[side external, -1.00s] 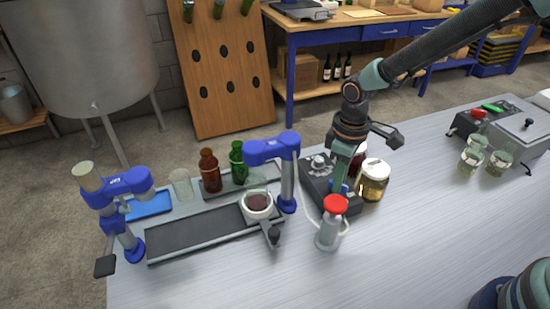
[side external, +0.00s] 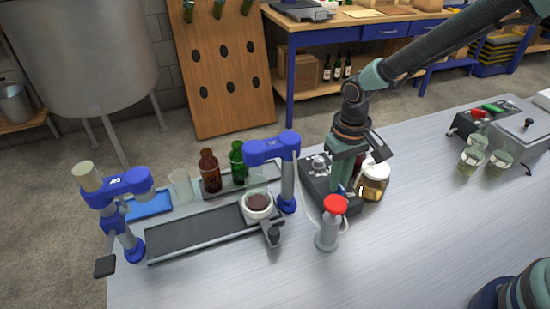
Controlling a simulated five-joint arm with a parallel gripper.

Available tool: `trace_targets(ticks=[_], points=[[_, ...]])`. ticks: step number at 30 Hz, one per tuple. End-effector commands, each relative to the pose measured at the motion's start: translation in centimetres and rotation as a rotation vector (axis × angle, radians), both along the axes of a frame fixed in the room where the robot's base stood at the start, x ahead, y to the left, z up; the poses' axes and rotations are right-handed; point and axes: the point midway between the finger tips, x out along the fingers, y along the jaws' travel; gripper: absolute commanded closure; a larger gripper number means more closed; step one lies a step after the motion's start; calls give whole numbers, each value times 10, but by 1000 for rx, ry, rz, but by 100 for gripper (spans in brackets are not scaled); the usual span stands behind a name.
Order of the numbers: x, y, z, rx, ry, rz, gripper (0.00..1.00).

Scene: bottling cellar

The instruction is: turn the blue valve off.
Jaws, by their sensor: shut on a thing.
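The blue valve (side external: 340,189) is on a dark block (side external: 318,180) on the metal bench, right of the blue-armed bottling fixture. Only a small blue part of its handle shows. My gripper (side external: 344,186) comes down from above onto the valve, and its green fingers are shut on the handle. The fingers hide most of the handle, so I cannot tell its exact angle.
A red-capped bottle (side external: 328,232) stands just in front of the block. A jar with a white lid (side external: 374,180) stands close on the right. The blue-armed fixture (side external: 288,170) is close on the left.

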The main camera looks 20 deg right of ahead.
Motion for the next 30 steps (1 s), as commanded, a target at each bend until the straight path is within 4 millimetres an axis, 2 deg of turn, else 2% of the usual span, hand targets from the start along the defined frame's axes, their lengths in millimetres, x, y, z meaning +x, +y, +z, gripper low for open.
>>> trace_targets(ticks=[14,15,16,17,26,30], points=[[1,0,2,1,-1,-12,100],[1,0,2,1,-2,-12,69],[1,0,2,1,-2,-12,57],[1,0,1,1,-2,-12,54],[0,0,1,0,-1,-11,54],[1,0,11,2,-4,-11,54]])
